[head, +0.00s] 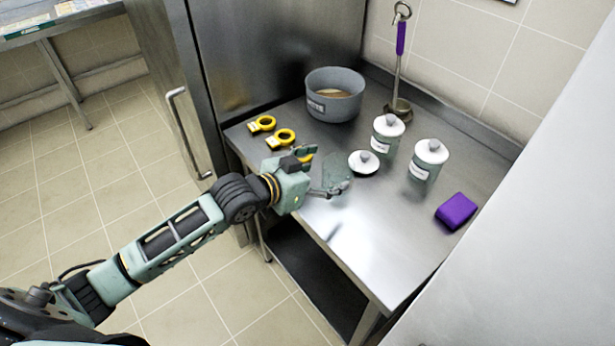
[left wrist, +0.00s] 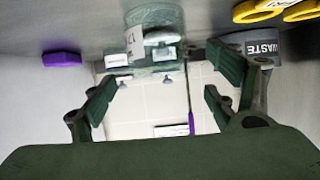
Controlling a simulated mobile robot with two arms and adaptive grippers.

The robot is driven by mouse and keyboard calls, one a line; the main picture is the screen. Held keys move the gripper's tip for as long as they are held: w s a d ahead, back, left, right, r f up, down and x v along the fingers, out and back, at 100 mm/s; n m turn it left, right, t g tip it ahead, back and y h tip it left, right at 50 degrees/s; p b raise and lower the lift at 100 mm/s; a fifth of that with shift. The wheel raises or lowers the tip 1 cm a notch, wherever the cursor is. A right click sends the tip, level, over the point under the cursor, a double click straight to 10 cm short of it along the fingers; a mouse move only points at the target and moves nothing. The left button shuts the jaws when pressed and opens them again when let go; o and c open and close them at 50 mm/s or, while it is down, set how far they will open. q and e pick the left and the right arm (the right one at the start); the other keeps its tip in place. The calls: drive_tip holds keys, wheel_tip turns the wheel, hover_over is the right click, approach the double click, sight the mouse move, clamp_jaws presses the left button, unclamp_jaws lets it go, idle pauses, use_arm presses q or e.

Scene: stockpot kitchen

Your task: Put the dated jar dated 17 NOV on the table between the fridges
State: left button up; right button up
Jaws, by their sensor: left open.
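A clear greenish glass jar (head: 338,172) stands on the steel table (head: 370,240), at the fingertips of my left gripper (head: 328,182). In the left wrist view, which is upside down, the jar (left wrist: 152,20) bears a white label starting with 17; the rest is unreadable. A white knobbed lid (head: 364,162) shows beside it; I cannot tell whether it lies loose. My left gripper (left wrist: 168,90) is open, its fingers spread toward the jar; I cannot tell whether they touch it. Two lidded, labelled jars (head: 388,135) (head: 429,160) stand farther back. My right gripper is out of view.
A purple block (head: 456,211) lies right. A steel fridge (head: 270,50) and a white panel (head: 540,250) flank the table.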

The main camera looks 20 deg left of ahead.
use_arm(q)
drive_tip(key=v, duration=0.6)
drive_tip(key=shift+s+a+b, duration=0.15)
drive_tip(key=shift+s+b, duration=0.15)
drive_tip(key=shift+r, duration=0.15)
drive_tip(key=s+a+f+n+g+y, duration=0.1)
drive_tip(key=s+f+g+y, duration=0.15)
drive_tip(key=s+f, duration=0.45)
drive_tip(key=s+a+f+n+g+y, duration=0.1)
drive_tip(key=s+f+n+g+y, duration=0.2)
drive_tip(key=s, duration=0.7)
drive_tip(key=s+a+f+g+y, duration=0.1)
drive_tip(key=s+a+f+g, duration=0.15)
drive_tip(key=s+f, duration=0.5)
drive_tip(key=s+f+g, duration=0.2)
drive_tip(key=s+f, duration=0.1)
drive_tip(key=f, duration=2.2)
drive_tip(key=s+a+f, duration=0.2)
drive_tip(key=s+f, duration=1.3)
drive_tip(key=s, duration=0.1)
drive_tip(key=shift+f+g, duration=0.35)
drive_tip(key=shift+g, duration=0.05)
